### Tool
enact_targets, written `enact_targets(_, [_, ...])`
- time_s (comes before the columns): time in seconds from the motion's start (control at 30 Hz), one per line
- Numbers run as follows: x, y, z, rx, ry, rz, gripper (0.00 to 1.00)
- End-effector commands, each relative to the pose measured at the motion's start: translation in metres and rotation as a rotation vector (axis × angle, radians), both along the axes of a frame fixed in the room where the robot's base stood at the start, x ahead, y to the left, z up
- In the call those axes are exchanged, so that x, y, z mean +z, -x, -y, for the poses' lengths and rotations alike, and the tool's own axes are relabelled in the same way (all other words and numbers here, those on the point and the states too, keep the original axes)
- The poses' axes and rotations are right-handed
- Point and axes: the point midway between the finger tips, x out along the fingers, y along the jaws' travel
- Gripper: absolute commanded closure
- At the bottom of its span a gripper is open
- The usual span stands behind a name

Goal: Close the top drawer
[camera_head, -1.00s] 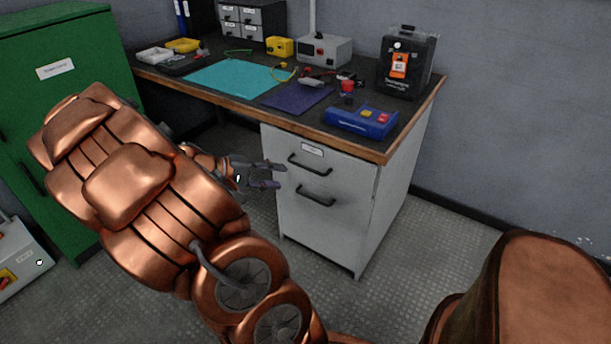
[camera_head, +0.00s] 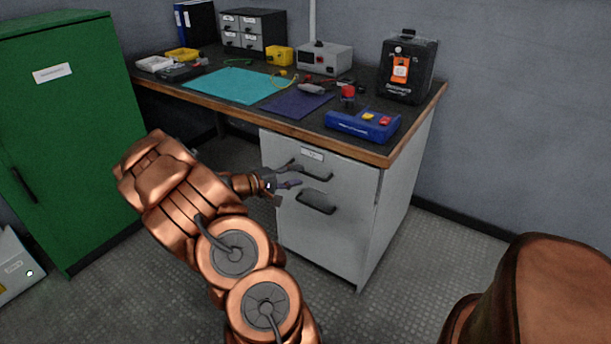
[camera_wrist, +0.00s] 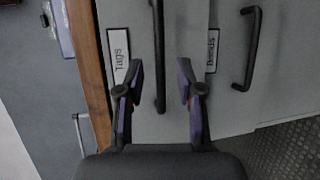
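The grey drawer cabinet stands under the desk's right end. Its top drawer (camera_head: 275,148) has a small label and a dark bar handle (camera_head: 318,177). In the wrist view its label reads "Tags" and its handle (camera_wrist: 158,60) runs upright between my finger lines. I see no clear gap around the drawer front, so I cannot tell how far out it stands. The lower drawer (camera_head: 325,235) has its own handle (camera_head: 316,205), also in the wrist view (camera_wrist: 250,48). My gripper (camera_head: 296,175) is open and empty at the top drawer's left side; contact is unclear.
The desk's wooden edge (camera_head: 270,123) overhangs the drawers. A blue box (camera_head: 362,125) and a black case (camera_head: 408,70) stand on the desk. A green cabinet (camera_head: 65,140) is at left. The floor right of the drawers is clear.

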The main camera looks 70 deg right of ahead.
Motion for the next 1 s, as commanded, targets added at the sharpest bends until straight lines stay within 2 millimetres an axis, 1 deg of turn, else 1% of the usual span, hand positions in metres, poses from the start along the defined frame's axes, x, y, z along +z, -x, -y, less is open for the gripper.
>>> enact_targets(0.1, [-0.005, 0.011, 0.014, -0.002, -0.001, 0.002, 0.63])
enact_targets(0.3, [-0.007, 0.02, 0.029, 0.001, 0.0, 0.002, 0.63])
enact_targets(0.43, [-0.007, 0.023, 0.033, 0.001, 0.0, 0.002, 0.63])
enact_targets(0.67, [-0.007, 0.023, 0.033, 0.001, 0.0, 0.002, 0.63])
enact_targets(0.77, [-0.007, 0.023, 0.033, 0.001, 0.0, 0.002, 0.72])
enact_targets(1.0, [-0.007, 0.023, 0.033, 0.001, -0.001, 0.001, 0.97])
